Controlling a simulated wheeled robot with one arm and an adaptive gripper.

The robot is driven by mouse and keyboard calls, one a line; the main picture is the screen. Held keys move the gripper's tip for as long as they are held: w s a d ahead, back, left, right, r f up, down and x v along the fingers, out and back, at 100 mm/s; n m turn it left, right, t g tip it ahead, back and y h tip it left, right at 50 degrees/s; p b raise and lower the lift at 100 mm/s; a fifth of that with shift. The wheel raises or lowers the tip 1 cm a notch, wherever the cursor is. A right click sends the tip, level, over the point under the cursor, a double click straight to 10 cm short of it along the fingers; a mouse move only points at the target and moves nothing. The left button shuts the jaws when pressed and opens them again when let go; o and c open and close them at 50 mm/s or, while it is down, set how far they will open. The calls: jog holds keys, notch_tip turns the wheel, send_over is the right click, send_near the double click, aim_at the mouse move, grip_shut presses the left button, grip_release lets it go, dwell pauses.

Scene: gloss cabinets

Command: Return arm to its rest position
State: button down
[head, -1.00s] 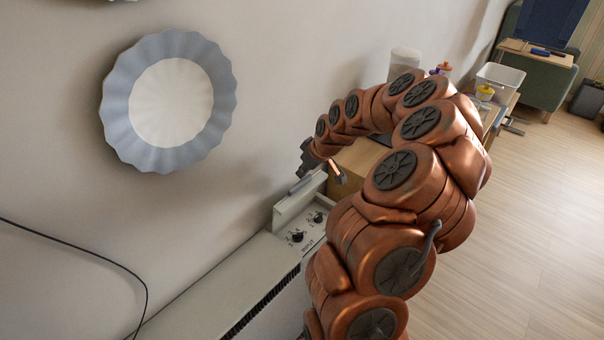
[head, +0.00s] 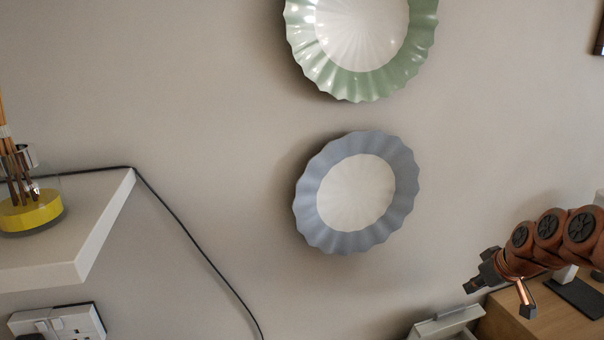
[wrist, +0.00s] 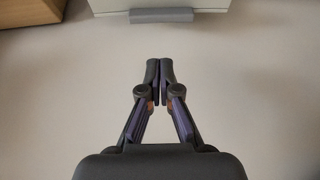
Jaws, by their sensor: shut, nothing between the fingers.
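My gripper (wrist: 159,72) is shut and empty in the wrist view, its two fingertips together. In the head view my gripper (head: 472,287) is at the end of my copper-coloured arm at the lower right, in front of the wall. It hangs above and left of a wooden cabinet (head: 560,318). A pale unit with a raised flap (head: 446,322) shows just below it at the bottom edge. The rest of my arm runs out of the picture on the right.
A blue-grey fluted plate (head: 402,190) and a green one (head: 305,55) hang on the wall. A white shelf (head: 85,235) at left holds a yellow-based jar (head: 30,215) above a socket (head: 60,322). A black cable (head: 190,235) runs down the wall.

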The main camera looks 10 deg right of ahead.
jog(key=s+a+r+g, duration=0.1)
jog(key=s+a, duration=0.2)
jog(key=a, duration=0.5)
jog(key=s+a+r+n+g, duration=0.1)
jog(key=s+a+r+g, duration=0.15)
jog(key=a, duration=0.45)
jog(key=s+a+r, duration=0.1)
jog(key=s+a, duration=0.3)
jog(key=a, duration=0.4)
jog(key=s+a+f+m+g, duration=0.1)
jog(key=s+a+g, duration=0.1)
jog(key=s, duration=0.8)
jog(key=s+a+f+m+g+h, duration=0.1)
jog(key=s+a, duration=0.3)
jog(key=s, duration=0.6)
jog(key=shift+s+a+f+m+g, duration=0.2)
jog(key=shift+a+f+m+g, duration=0.05)
jog(key=shift+f+m+g, duration=0.3)
